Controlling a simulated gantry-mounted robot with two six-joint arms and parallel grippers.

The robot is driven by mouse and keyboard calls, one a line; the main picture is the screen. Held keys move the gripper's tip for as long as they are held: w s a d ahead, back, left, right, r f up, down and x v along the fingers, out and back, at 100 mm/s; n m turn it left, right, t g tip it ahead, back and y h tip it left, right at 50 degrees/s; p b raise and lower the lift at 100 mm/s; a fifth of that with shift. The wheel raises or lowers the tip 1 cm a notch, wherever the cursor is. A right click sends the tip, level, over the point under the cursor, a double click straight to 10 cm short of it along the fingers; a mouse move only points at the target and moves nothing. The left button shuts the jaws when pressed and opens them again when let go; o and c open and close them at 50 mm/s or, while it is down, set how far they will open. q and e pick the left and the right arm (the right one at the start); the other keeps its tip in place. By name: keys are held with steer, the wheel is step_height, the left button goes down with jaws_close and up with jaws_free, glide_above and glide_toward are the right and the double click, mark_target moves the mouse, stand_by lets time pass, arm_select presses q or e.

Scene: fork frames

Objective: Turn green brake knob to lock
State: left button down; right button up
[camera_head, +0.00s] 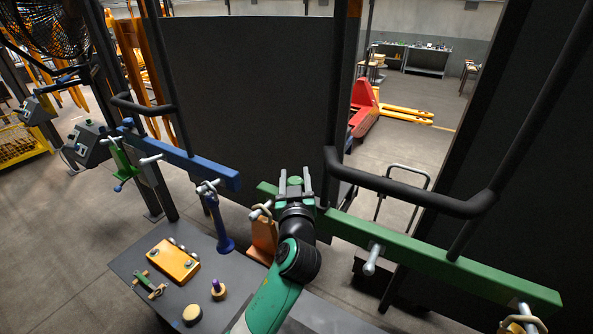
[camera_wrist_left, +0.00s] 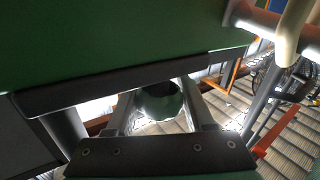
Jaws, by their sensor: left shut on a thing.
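The green brake knob (camera_head: 295,181) sits between the two grey fingers of my left gripper (camera_head: 294,185), at the left end of the green beam (camera_head: 450,268). In the left wrist view the round dark green knob (camera_wrist_left: 158,103) lies between the fingers of my left gripper (camera_wrist_left: 160,110), which are shut on it. The knob's base and any lock marking are hidden. My right gripper is not in view.
A blue beam (camera_head: 205,168) and a blue post (camera_head: 219,225) stand to the left. A grey table (camera_head: 215,260) holds a yellow box (camera_head: 173,259) and small parts. A black bar handle (camera_head: 400,188) juts out above the green beam. A red pallet truck (camera_head: 365,115) stands behind.

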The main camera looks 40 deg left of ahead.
arm_select(q)
steer(key=shift+f, duration=0.15)
stand_by(0.3)
steer(key=shift+c, duration=1.4)
jaws_free()
